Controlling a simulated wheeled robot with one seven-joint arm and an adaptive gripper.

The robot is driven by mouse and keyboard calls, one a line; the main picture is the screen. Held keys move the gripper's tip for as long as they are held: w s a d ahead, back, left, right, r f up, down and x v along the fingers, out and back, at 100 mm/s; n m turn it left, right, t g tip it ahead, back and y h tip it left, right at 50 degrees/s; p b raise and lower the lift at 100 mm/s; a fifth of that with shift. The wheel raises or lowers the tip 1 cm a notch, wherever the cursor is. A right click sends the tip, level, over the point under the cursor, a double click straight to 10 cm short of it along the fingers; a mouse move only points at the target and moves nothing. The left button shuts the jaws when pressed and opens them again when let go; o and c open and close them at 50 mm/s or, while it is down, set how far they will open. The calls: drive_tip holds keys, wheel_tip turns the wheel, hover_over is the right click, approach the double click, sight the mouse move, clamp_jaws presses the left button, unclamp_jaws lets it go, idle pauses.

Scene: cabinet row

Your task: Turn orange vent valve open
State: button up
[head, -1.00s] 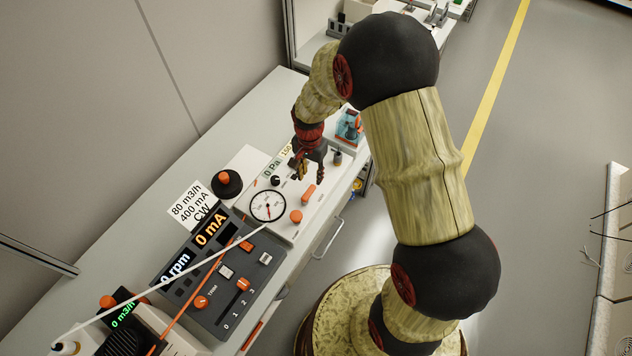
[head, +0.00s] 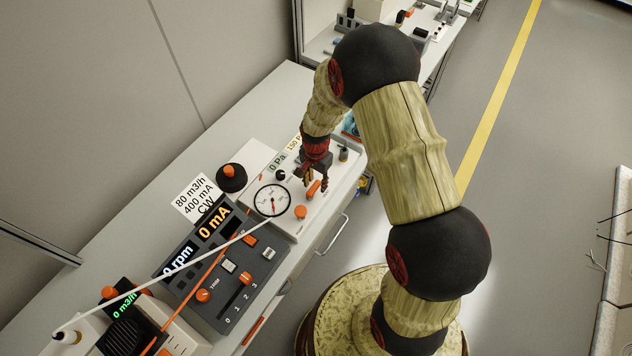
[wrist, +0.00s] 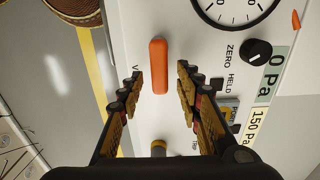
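The orange vent valve (head: 313,189) is a short bar-shaped handle on the white gauge panel, right of the round dial. In the wrist view the orange handle (wrist: 159,66) stands lengthwise up the picture, just beyond and between my fingertips. My gripper (head: 315,176) is over the panel at the valve. In the wrist view my gripper (wrist: 160,88) is open, with one finger to each side of the handle and clear gaps between. The printed label beside the handle is mostly hidden by the left finger.
A black zero knob (wrist: 257,51) is on the panel. The dark control box (head: 222,262) stands nearer.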

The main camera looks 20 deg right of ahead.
drive_tip(key=shift+c, duration=0.5)
drive_tip(key=c, duration=0.8)
clamp_jaws()
drive_tip(key=n, duration=0.2)
drive_tip(key=w+a+n, duration=0.1)
drive_tip(key=shift+n, duration=0.4)
drive_tip(key=n, duration=0.1)
drive_tip(key=a+n, duration=0.1)
drive_tip(key=n, duration=0.1)
drive_tip(key=shift+w+n, duration=0.2)
drive_tip(key=shift+n, duration=0.1)
drive_tip(key=n, duration=0.1)
drive_tip(key=a+n, duration=0.1)
drive_tip(key=n, duration=0.3)
drive_tip(key=shift+a+p, duration=0.35)
drive_tip(key=shift+a, duration=0.05)
drive_tip(key=shift+s+a+n, duration=0.1)
drive_tip(key=shift+a+n, duration=0.15)
drive_tip(key=shift+n, duration=0.7)
drive_tip(key=shift+s+a+n, duration=0.1)
drive_tip(key=shift+a+n, duration=0.1)
drive_tip(key=shift+n, duration=0.7)
drive_tip(key=shift+s+a+n, duration=0.1)
drive_tip(key=shift+a+n, duration=0.15)
drive_tip(key=shift+n, duration=0.7)
